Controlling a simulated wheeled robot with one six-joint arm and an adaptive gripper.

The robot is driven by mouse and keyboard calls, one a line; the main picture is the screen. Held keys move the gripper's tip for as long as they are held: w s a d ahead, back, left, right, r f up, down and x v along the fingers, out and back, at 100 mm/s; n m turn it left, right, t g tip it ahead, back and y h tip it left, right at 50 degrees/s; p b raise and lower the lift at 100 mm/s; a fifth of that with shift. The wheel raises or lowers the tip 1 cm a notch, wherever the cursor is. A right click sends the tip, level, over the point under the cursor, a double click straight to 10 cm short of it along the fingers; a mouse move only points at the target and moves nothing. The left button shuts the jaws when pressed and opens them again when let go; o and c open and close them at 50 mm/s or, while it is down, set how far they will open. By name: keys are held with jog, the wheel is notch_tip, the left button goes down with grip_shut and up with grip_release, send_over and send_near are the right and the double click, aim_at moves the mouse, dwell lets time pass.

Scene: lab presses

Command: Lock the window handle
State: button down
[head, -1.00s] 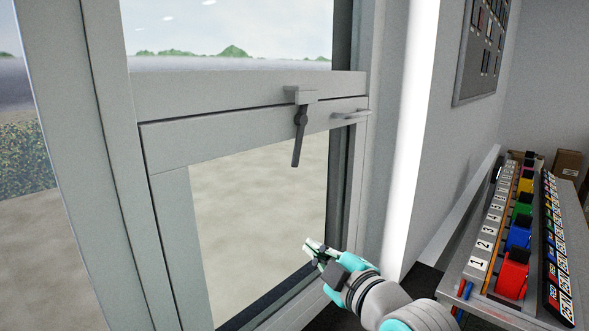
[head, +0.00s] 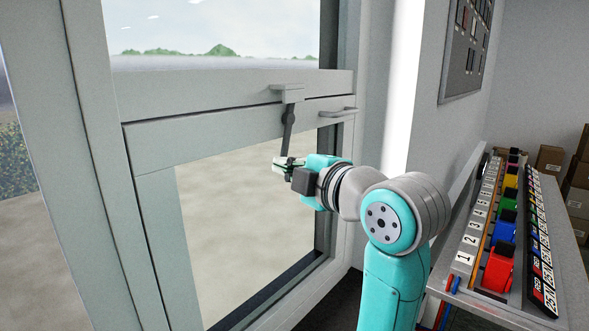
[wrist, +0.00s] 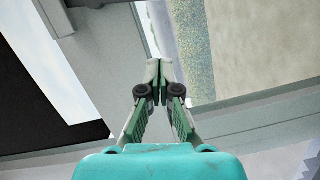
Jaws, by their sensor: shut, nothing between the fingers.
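The window handle (head: 289,120) is a dark grey lever hanging almost straight down, its lower end leaning slightly left. It hangs below a light grey bracket (head: 289,89) on the window's horizontal rail. My gripper (head: 278,163) is shut and empty, with its fingertips pointing left at the lower end of the lever. The fingers overlap the lever tip in the head view, and I cannot tell whether they touch it. In the wrist view the two fingertips (wrist: 160,72) meet. The lever is not clearly visible there.
A small grey pull handle (head: 337,112) sits on the rail right of the lever. The window frame (head: 335,225) stands close to my arm. At right, a bench (head: 440,284) carries red, blue, green and yellow holders and numbered labels. Boxes (head: 551,158) stand behind it.

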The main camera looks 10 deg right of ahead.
aim_at(287, 130)
jog(key=x, duration=0.6)
jog(key=shift+w+f, duration=0.1)
jog(key=shift+w, duration=0.1)
jog(key=shift+w+d+f, duration=0.15)
jog(key=shift+w+d, duration=0.15)
jog(key=shift+d, duration=0.25)
jog(key=shift+w+d+f, duration=0.1)
jog(key=shift+w+d, duration=0.15)
jog(key=shift+d, duration=0.35)
jog(key=shift+w+d+f, duration=0.15)
jog(key=shift+w+d, duration=0.25)
jog(key=shift+d, duration=0.05)
jog(key=shift+w+d+f+n, duration=0.35)
jog(key=shift+d+n, duration=0.1)
jog(key=shift+n, duration=0.15)
jog(key=shift+w+d+f, duration=0.2)
jog(key=shift+w+d, duration=0.05)
jog(key=shift+d, duration=0.15)
